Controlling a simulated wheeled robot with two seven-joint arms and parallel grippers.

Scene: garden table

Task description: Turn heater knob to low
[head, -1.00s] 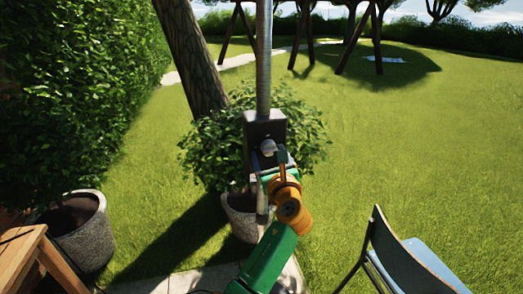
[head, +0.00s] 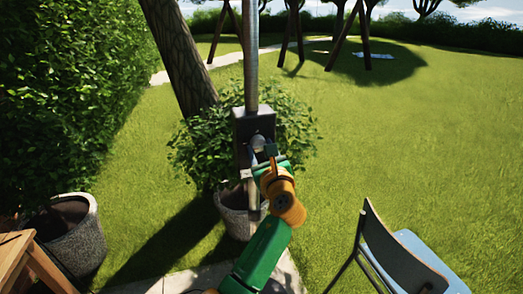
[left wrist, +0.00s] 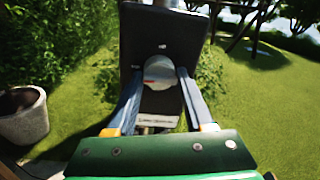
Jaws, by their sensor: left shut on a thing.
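The heater knob (left wrist: 160,69) is a round, pale grey knob on the front of a dark box (left wrist: 190,30). The box is fixed to an upright metal pole (head: 251,60), and the knob also shows in the head view (head: 258,142). My left gripper (left wrist: 159,78) is at the knob, with one finger on each side, and is shut on it. The fingers and green gripper body hide part of the box's lower front in the head view. A small pale label (left wrist: 155,120) shows below the knob; I cannot read it. My right gripper is in neither view.
A leafy potted bush (head: 200,150) stands close behind the box and pole. A blue-seated metal chair (head: 400,255) is at lower right. A wooden table corner (head: 20,255) and a stone pot (head: 75,240) are at lower left. Open lawn lies to the right.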

